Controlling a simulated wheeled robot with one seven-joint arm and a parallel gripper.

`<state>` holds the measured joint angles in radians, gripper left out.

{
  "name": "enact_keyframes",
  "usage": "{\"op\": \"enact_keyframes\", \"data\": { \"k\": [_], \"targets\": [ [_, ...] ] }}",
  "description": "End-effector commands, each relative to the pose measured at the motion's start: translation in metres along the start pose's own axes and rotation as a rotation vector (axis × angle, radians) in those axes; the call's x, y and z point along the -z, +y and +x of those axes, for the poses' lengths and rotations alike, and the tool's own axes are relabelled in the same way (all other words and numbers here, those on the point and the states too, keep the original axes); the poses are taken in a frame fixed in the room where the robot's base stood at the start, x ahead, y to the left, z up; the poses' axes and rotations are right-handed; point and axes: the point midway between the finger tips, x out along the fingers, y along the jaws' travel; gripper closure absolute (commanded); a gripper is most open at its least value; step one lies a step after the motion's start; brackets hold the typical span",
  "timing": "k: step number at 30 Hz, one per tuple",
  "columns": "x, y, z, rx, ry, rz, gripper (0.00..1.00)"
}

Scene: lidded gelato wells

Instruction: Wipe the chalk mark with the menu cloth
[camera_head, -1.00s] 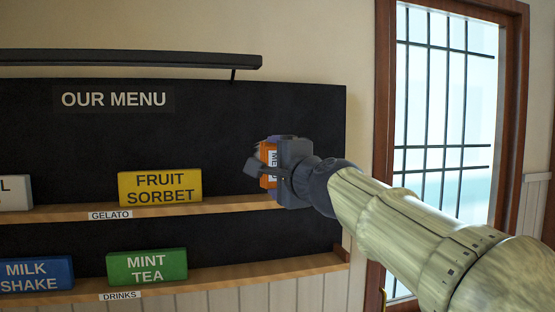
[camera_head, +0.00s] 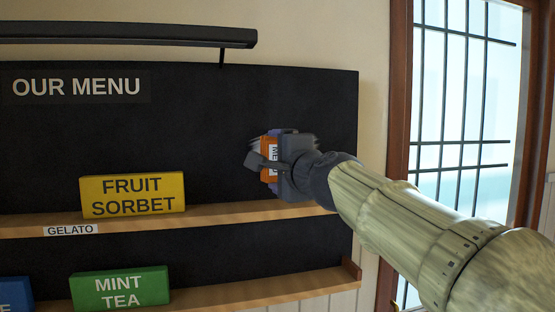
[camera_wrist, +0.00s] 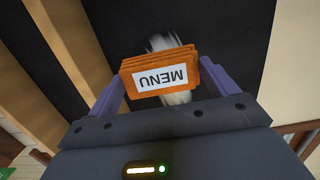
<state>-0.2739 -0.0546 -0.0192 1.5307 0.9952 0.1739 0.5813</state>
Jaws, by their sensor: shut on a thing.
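My gripper (camera_head: 270,160) is shut on the menu cloth (camera_head: 268,160), an orange folded block with a white MENU label. In the wrist view the cloth (camera_wrist: 160,73) sits between both fingers, its label upside down. The gripper is in front of the right part of the black menu board (camera_head: 225,120), above the upper shelf. A whitish chalk mark (camera_wrist: 160,43) shows behind the cloth in the wrist view, partly hidden by it; a small pale bit of it shows beside the gripper in the head view. I cannot tell whether the cloth touches the board.
A yellow FRUIT SORBET block (camera_head: 132,195) stands on the upper shelf (camera_head: 235,213), left of my gripper. A green MINT TEA block (camera_head: 120,288) stands on the lower shelf (camera_head: 250,292). A black lamp bar (camera_head: 120,36) runs above the board. A barred window (camera_head: 465,120) is at right.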

Motion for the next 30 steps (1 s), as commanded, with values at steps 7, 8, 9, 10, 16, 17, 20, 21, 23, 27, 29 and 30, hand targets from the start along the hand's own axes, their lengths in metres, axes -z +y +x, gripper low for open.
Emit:
{"op": "enact_keyframes", "data": {
  "k": [7, 8, 9, 10, 16, 17, 20, 21, 23, 27, 29, 30],
  "targets": [
    [0.000, -0.001, 0.000, 0.001, 0.000, 0.000, 0.48],
    [0.000, 0.000, 0.000, 0.001, 0.000, 0.000, 0.48],
    [0.000, 0.000, 0.000, 0.001, 0.000, 0.000, 0.48],
    [0.000, 0.000, 0.000, 0.001, -0.001, 0.000, 0.48],
    [0.000, -0.001, 0.004, 0.000, -0.001, 0.000, 0.48],
    [0.000, -0.001, 0.006, 0.000, -0.001, 0.000, 0.48],
    [0.001, -0.001, 0.014, -0.001, -0.001, 0.000, 0.48],
    [0.001, -0.001, 0.017, 0.000, -0.001, 0.000, 0.48],
    [0.002, -0.001, 0.023, 0.000, -0.001, 0.000, 0.48],
    [0.004, -0.001, 0.036, 0.000, -0.001, 0.000, 0.48],
    [0.004, -0.001, 0.042, 0.000, -0.001, 0.000, 0.48],
    [0.005, -0.001, 0.046, 0.000, -0.001, 0.000, 0.48]
  ]
}}
